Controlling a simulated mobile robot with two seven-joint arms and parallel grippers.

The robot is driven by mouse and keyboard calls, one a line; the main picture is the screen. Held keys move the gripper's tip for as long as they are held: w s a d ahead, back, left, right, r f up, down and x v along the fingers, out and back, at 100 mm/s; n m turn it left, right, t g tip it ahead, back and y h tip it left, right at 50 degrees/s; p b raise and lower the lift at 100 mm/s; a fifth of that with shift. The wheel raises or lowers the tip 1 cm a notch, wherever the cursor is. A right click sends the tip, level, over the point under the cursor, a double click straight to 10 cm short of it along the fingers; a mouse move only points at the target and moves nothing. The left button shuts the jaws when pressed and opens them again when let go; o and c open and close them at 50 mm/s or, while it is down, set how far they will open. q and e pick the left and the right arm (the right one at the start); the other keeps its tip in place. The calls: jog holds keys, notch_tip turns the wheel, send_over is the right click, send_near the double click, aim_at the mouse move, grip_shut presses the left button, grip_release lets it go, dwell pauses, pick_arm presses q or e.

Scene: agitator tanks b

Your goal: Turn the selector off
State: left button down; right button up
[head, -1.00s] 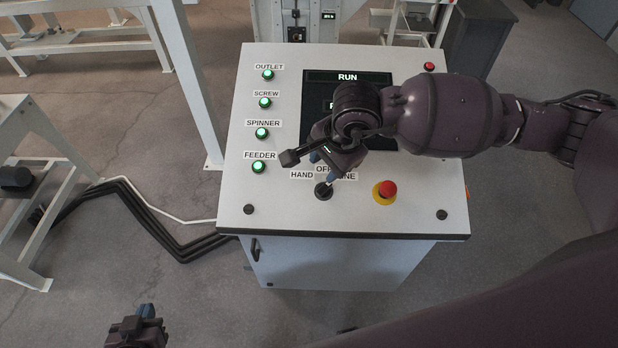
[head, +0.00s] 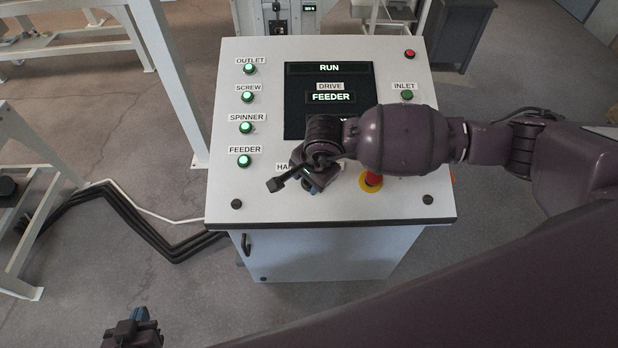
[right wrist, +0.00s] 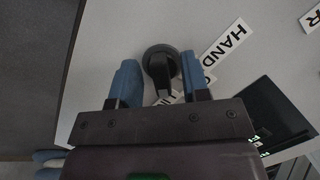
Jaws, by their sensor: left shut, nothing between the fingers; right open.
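The selector (right wrist: 160,62) is a black round knob on the sloped panel (head: 270,205). In the right wrist view it stands between the two blue fingers of my right gripper (right wrist: 156,78), which is open. Small gaps show beside the knob. The HAND label (right wrist: 228,40) is readable there; the other labels are partly covered by the gripper. In the head view my right gripper (head: 312,186) hides the selector and most of its labels. My left gripper (head: 138,318) is shut and empty at the bottom left, away from the panel.
A red emergency button on a yellow base (head: 371,181) sits right beside my right gripper. The screen (head: 330,72) reads RUN, DRIVE and FEEDER. Lit green buttons (head: 246,128) line the left side. INLET (head: 407,95) is a darker green button. Black cables (head: 130,215) lie on the floor.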

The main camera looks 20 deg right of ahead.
pick_arm(q)
jog(key=shift+w, duration=0.15)
pick_arm(e)
jog(key=shift+f, duration=0.2)
jog(key=c, duration=0.6)
jog(key=shift+o, duration=0.2)
jog(key=shift+n+b, duration=0.55)
jog(key=shift+n, duration=0.05)
jog(key=n+h+b, duration=0.1)
jog(key=n+b, duration=0.1)
jog(key=n, duration=0.1)
jog(key=shift+f+n+g, duration=0.15)
jog(key=shift+n+g, duration=0.25)
jog(key=shift+d+n+b, duration=0.1)
jog(key=shift+n+b, duration=0.55)
jog(key=shift+n, duration=0.35)
jog(key=shift+n+h+b, duration=0.3)
jog(key=shift+n, duration=0.4)
pick_arm(q)
jog(key=f, duration=0.5)
jog(key=shift+s+d+f, duration=0.1)
jog(key=shift+s+f, duration=0.05)
jog(key=shift+s, duration=0.1)
jog(key=shift+s+f, duration=0.15)
jog(key=shift+s, duration=0.05)
